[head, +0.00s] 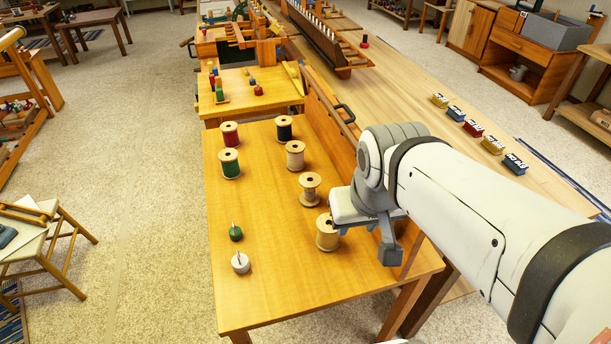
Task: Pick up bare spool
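A bare wooden spool (310,190), with a narrow core and wide flanges, stands upright on the near wooden table (275,290). A wider tan spool (327,233) stands in front of it, partly covered by my gripper. My gripper (368,232) is just right of the tan spool, at the table's right side. One dark grey finger hangs down on its right. The other finger is mostly hidden, so its opening does not show. The bare spool is up and left of the gripper, apart from it.
Cream (295,155), black (284,129), red (230,135) and green (229,164) spools stand farther back. Small green (236,233) and white (240,263) pieces with upright pins sit at front left. A wooden panel (328,125) borders the table's right side.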

